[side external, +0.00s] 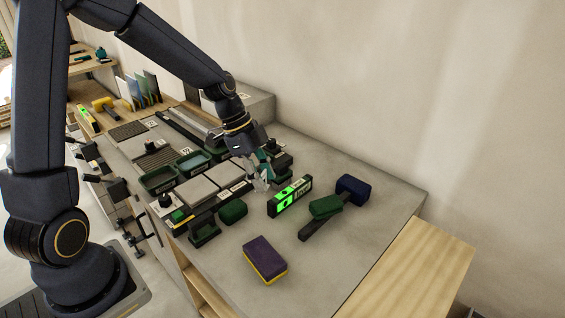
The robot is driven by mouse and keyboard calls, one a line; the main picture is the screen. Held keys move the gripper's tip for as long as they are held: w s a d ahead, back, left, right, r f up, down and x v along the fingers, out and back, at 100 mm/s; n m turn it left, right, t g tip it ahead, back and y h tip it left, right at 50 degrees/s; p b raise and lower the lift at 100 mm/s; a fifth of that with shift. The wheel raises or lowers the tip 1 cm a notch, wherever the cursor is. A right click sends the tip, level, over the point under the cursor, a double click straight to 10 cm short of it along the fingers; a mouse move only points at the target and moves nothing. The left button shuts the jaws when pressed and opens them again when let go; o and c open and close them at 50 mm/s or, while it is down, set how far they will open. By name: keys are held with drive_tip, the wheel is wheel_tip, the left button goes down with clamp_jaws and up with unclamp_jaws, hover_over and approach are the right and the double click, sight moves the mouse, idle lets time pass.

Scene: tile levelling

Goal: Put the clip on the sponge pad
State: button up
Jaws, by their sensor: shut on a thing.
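The sponge pad (265,258), purple on top with a yellow lower layer, lies flat near the front of the grey worktop. My gripper (262,182) is low over the worktop, behind and roughly above the sponge pad in the picture, beside the grey tiles. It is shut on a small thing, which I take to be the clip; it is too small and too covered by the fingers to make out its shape. I cannot tell whether it touches the surface. The sponge pad is apart from my gripper, with nothing on it.
A level with bright green windows (290,196) stands just right of my gripper. A green block (326,206) lies over a dark bar, near a navy block (352,189). Another green block (233,211) and grey tiles (197,191) lie left. Worktop right of the sponge pad is clear.

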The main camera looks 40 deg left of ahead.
sight(271, 260)
drive_tip(key=s+d+m+g, duration=0.2)
drive_tip(key=s+d+m, duration=0.3)
drive_tip(key=s+d, duration=0.45)
drive_tip(key=f, duration=0.6)
drive_tip(key=shift+w+d+f, duration=0.2)
drive_tip(key=shift+d+f, duration=0.1)
drive_tip(key=shift+f, duration=0.2)
drive_tip(key=shift+f, duration=0.15)
drive_tip(key=o, duration=0.8)
drive_tip(key=shift+c, duration=0.2)
